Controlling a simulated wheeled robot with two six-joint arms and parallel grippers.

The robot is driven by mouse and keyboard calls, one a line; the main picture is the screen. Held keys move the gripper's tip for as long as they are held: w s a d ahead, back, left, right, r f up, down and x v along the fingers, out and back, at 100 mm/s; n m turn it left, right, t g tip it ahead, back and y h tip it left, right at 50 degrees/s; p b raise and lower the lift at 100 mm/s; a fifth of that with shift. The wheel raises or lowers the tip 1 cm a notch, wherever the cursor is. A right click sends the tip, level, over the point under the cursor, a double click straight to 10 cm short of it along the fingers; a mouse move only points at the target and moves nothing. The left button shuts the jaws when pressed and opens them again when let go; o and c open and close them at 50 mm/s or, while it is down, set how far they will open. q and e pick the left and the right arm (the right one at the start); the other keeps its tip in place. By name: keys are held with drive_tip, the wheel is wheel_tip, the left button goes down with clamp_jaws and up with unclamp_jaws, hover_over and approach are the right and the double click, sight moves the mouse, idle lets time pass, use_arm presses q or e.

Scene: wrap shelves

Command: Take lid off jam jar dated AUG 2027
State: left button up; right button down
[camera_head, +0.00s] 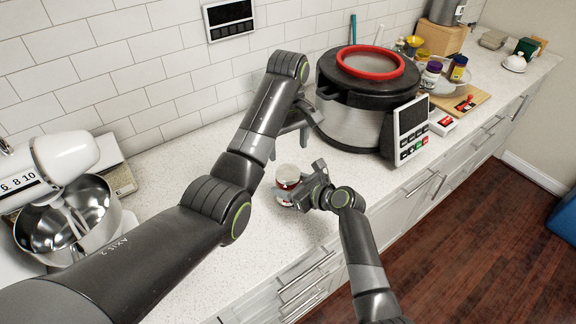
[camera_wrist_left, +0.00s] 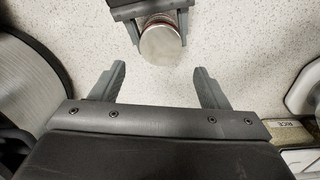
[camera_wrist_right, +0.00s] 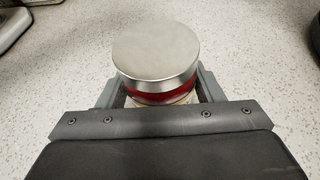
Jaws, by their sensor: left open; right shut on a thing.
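The jam jar (camera_head: 287,176) stands on the counter, with a silver lid on top and a red band below it. The lid (camera_wrist_right: 156,45) fills the middle of the right wrist view, and no date is readable. My right gripper (camera_head: 291,194) is shut on the jar's body below the lid, one finger on each side. My left gripper (camera_head: 297,130) is open and empty above and behind the jar. In the left wrist view the lid (camera_wrist_left: 161,43) lies beyond the open fingertips, apart from them. The right gripper's fingers partly hide the jar's body.
A stand mixer with a metal bowl (camera_head: 68,220) is at the left. Several jars and a wooden board (camera_head: 462,100) sit farther right. Counter around the jar is clear.

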sight(288, 172)
use_arm(q)
drive_tip(key=m, duration=0.7)
drive_tip(key=shift+m, duration=0.3)
drive_tip(key=shift+f, duration=0.1)
drive_tip(key=shift+s+f, duration=0.1)
drive_tip(key=shift+f, duration=3.75)
drive_tip(key=c, duration=0.8)
drive_tip(key=n, duration=0.6)
drive_tip(key=shift+c, duration=0.2)
drive_tip(key=shift+r, duration=0.3)
